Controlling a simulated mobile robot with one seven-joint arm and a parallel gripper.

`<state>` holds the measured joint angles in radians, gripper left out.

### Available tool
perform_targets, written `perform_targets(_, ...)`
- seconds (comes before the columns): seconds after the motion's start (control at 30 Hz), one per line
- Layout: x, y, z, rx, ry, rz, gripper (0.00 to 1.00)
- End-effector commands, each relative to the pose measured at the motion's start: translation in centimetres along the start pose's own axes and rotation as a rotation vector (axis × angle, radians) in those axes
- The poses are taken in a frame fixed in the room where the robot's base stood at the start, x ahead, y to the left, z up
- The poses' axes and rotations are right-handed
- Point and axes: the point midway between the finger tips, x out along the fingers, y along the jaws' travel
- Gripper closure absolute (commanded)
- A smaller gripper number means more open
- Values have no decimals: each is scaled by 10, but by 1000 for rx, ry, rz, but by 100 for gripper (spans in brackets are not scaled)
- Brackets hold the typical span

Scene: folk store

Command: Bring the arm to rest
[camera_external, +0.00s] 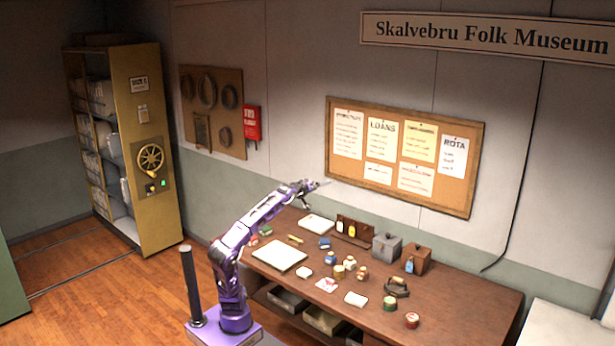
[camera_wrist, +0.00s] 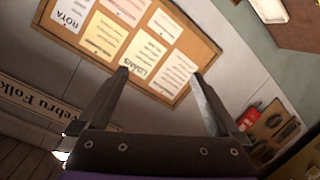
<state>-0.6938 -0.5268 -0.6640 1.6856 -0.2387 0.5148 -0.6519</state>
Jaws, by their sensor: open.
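My gripper (camera_external: 314,187) is raised above the back of the wooden workbench (camera_external: 450,309), pointing toward the wall, with the arm reaching up and to the right from its base. In the wrist view the two fingers of my gripper (camera_wrist: 160,80) stand wide apart with nothing between them. Beyond them the cork notice board (camera_wrist: 205,50) appears tilted and upside down. The gripper touches nothing that I can see.
The bench holds a white board (camera_external: 280,256), a grey box (camera_external: 386,247), a brown box (camera_external: 417,259), an old iron (camera_external: 397,287) and several small jars and tins. A dark post (camera_external: 191,285) stands beside my base. A yellow shelving unit (camera_external: 150,150) is at left.

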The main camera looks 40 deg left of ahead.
Motion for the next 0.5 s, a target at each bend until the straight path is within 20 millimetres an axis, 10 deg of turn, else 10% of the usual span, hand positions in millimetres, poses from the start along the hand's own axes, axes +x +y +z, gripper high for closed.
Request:
perform_targets(0.3, -60, -199, 131, 524, -395, -222, 0)
perform_targets(0.5, -99, -279, 203, 683, -673, -204, 0)
